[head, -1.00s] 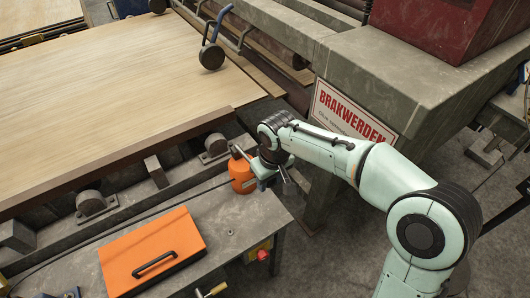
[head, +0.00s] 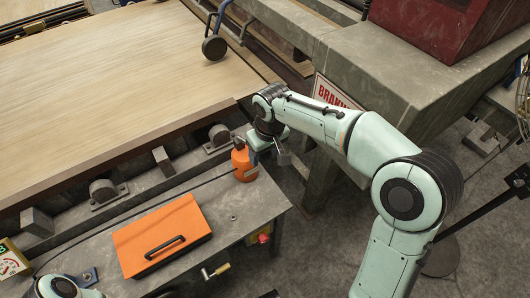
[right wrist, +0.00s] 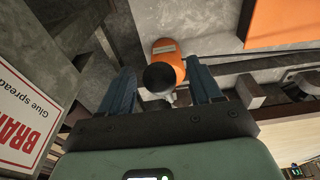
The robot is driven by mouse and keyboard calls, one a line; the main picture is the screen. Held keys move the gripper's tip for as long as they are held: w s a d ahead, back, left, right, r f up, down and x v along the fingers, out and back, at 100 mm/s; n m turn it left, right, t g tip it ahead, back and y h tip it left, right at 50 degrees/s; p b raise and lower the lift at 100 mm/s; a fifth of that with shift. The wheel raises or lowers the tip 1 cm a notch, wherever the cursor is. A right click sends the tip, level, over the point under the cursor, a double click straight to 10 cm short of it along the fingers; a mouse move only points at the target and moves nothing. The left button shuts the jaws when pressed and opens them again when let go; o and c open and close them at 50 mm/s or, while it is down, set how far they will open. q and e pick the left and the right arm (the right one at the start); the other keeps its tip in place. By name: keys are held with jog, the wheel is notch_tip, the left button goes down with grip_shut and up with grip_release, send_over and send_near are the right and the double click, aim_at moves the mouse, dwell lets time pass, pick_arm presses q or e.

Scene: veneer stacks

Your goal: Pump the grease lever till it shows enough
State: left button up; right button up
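The orange grease pump (head: 243,164) stands at the bench's far right corner. In the right wrist view the pump (right wrist: 169,52) lies just beyond my fingers, with a round black knob (right wrist: 160,76) in front of it, probably the lever's end. My right gripper (head: 262,152) is at the pump's right side. Its blue fingers (right wrist: 162,85) are spread on either side of the knob, with gaps showing. The lever's rod is mostly hidden. A dial gauge (head: 11,264) shows at the left edge; its reading is too small to tell. Only part of my left arm shows at bottom left; its gripper is out of view.
An orange box with a black handle (head: 160,236) lies on the grey bench (head: 220,226). Behind it are rollers and a veneer sheet (head: 100,105). A grey machine frame with a "BRAKWERDEN" sign (head: 326,91) stands close behind my right arm.

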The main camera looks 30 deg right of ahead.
jog(key=shift+s+r+p, duration=0.25)
jog(key=shift+r+p, duration=0.8)
jog(key=shift+r, duration=0.75)
jog(key=shift+s+r+p, duration=0.2)
jog(key=shift+r+p, duration=0.85)
jog(key=shift+r, duration=0.7)
pick_arm(q)
jog(key=w+r, duration=0.2)
jog(key=r, duration=0.1)
jog(key=w+r, duration=0.1)
jog(key=r, duration=0.1)
pick_arm(e)
jog(key=shift+f, duration=0.1)
pick_arm(q)
jog(key=shift+s, duration=0.15)
pick_arm(e)
jog(key=shift+s, duration=0.1)
